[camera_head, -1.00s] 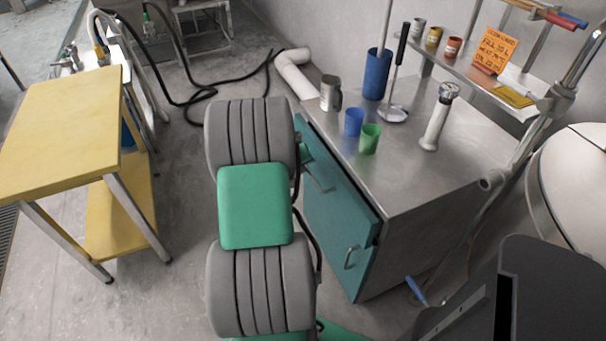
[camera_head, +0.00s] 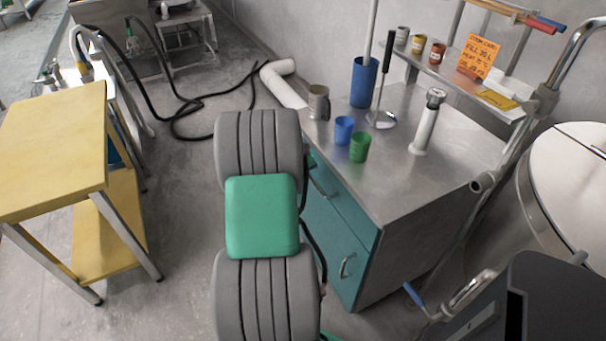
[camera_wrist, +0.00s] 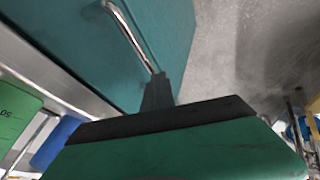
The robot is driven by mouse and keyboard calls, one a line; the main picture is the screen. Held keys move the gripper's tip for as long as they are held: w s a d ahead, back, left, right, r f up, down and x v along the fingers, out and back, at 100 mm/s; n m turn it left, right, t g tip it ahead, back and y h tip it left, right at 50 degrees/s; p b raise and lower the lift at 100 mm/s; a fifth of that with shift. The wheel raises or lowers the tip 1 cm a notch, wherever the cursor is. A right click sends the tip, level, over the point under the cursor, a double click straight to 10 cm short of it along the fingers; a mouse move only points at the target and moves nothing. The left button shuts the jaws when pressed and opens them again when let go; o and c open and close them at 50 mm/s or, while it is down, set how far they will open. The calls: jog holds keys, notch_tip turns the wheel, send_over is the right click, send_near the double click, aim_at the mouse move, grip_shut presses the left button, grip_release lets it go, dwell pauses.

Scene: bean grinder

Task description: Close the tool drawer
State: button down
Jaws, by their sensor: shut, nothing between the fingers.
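The tool drawer (camera_head: 345,212) is the teal upper front of the metal-topped cabinet, with a bar handle (camera_head: 321,189). Its front looks about flush with the cabinet; my arm hides its left end. In the wrist view the teal front (camera_wrist: 170,35) fills the top, with the handle (camera_wrist: 132,38) running down toward my gripper (camera_wrist: 158,92). The dark fingers are shut and empty, their tip at the lower end of the handle, close to the front. I cannot tell whether they touch. My gripper is hidden behind my arm in the head view.
Below the drawer is a teal door (camera_head: 335,255) with its own handle. A blue cup (camera_head: 344,130), green cup (camera_head: 360,147), metal mug (camera_head: 318,103) and tamper-like tool (camera_head: 427,122) stand on the countertop (camera_head: 400,185). A yellow table (camera_head: 55,140) stands left, with open floor between.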

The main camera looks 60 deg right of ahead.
jog(key=w+a+r+n+t+y+p, duration=0.15)
jog(key=w+a+r, duration=0.35)
jog(key=a, duration=0.5)
jog(key=w+a+r+n+y+p, duration=0.1)
jog(key=w+a+r+p, duration=0.15)
jog(key=a+r, duration=0.55)
jog(key=w+a+r+n+t+y+p, duration=0.1)
jog(key=w+a+r, duration=0.4)
jog(key=a, duration=0.6)
jog(key=s+a+r+n+y+p, duration=0.1)
jog(key=s+a+r+n, duration=0.1)
jog(key=a, duration=0.9)
jog(key=s+a+r+n+y+p, duration=0.2)
jog(key=s+a+r+n, duration=0.1)
jog(key=a, duration=0.9)
jog(key=shift+s+a+r, duration=0.15)
jog(key=shift+s+r, duration=0.1)
jog(key=shift+s, duration=0.1)
